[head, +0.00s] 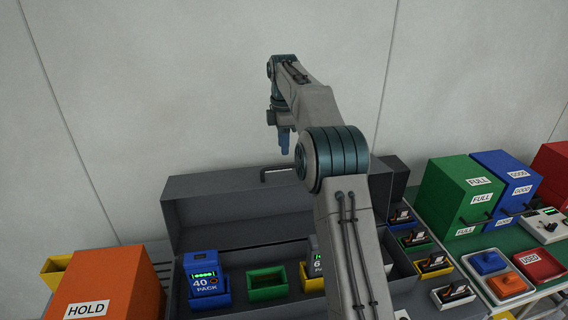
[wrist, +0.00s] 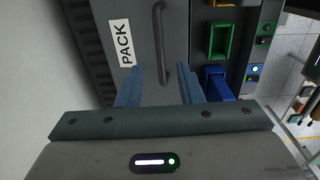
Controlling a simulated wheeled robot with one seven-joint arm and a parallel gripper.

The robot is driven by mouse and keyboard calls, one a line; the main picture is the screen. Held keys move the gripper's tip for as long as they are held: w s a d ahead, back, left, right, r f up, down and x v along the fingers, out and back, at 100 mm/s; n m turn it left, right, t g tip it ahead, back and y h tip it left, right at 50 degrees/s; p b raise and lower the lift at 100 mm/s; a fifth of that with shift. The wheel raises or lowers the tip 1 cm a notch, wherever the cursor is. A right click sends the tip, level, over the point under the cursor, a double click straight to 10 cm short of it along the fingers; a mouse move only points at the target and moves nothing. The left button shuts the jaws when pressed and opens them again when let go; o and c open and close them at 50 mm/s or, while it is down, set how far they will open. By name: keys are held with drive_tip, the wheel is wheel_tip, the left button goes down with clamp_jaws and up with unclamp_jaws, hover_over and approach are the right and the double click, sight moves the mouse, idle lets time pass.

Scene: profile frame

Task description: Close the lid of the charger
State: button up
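The charger (head: 178,293) is a dark grey box at lower centre with its lid (head: 225,205) standing open at the back. The lid's bar handle (head: 277,171) shows at its top edge, partly behind my arm. In the wrist view the handle (wrist: 162,45) lies on the dark lid face, beside a PACK label. My gripper (head: 284,147) points down above the handle in the head view. In the wrist view its two blue fingers are apart, and the handle's near end appears between their tips (wrist: 160,73). No contact shows. My arm hides the charger's right part.
Inside the charger are a blue 40 pack (head: 203,278), an empty green cradle (head: 267,284) and a grey pack (head: 315,257). An orange HOLD box (head: 110,285) stands left. Green (head: 455,195) and blue (head: 508,180) boxes stand right. A wall rises behind.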

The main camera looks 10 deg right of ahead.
drive_tip(key=shift+f, duration=3.2)
clamp_jaws()
